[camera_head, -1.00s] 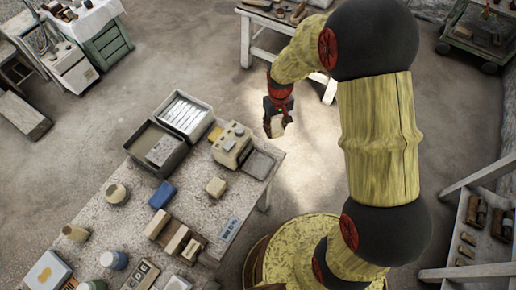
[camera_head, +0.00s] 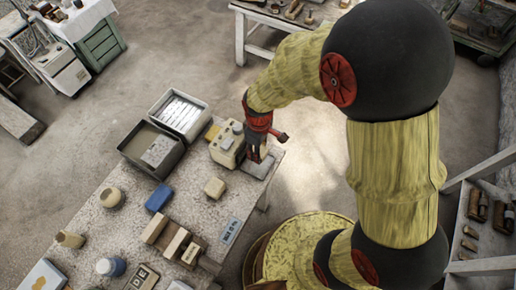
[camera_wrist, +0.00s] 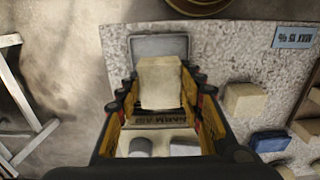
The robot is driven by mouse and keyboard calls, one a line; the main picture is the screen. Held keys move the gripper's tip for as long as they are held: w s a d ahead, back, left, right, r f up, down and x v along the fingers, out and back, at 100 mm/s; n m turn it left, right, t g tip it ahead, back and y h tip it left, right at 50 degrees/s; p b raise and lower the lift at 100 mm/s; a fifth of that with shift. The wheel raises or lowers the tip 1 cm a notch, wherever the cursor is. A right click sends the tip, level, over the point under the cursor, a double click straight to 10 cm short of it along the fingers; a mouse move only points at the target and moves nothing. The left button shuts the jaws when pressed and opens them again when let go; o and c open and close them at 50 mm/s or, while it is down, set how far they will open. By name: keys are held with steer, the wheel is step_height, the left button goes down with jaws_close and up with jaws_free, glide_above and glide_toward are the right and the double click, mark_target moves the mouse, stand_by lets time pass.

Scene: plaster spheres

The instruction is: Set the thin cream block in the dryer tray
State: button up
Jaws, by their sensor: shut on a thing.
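The cream dryer (camera_head: 228,146) with knobs stands at the table's right end, and its flat grey tray (camera_head: 264,168) lies beside it. The tray also shows in the wrist view (camera_wrist: 146,45). My gripper (camera_head: 254,156) points down at the tray beside the dryer. In the wrist view my gripper (camera_wrist: 158,92) is shut on a cream block (camera_wrist: 160,82), which overlaps the near part of the tray. I cannot tell whether the block touches the tray. In the head view the block is mostly hidden by my fingers.
Another cream block (camera_head: 215,188) lies on the table, with a blue block (camera_head: 158,197) and a row of blocks (camera_head: 172,239) farther left. A blue sign (camera_head: 230,231) lies near the front edge. Two grey bins (camera_head: 152,150) (camera_head: 180,111) stand behind. Pots (camera_head: 111,197) are at left.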

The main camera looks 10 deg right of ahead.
steer(key=shift+f+b, duration=1.6)
steer(key=shift+f, duration=1.15)
steer(key=shift+f+b, duration=0.45)
steer(key=shift+f, duration=0.7)
steer(key=o, duration=1.5)
steer(key=shift+c, duration=0.2)
steer(key=shift+r, duration=0.15)
steer(key=shift+r+p, duration=1.65)
steer(key=shift+r, duration=0.25)
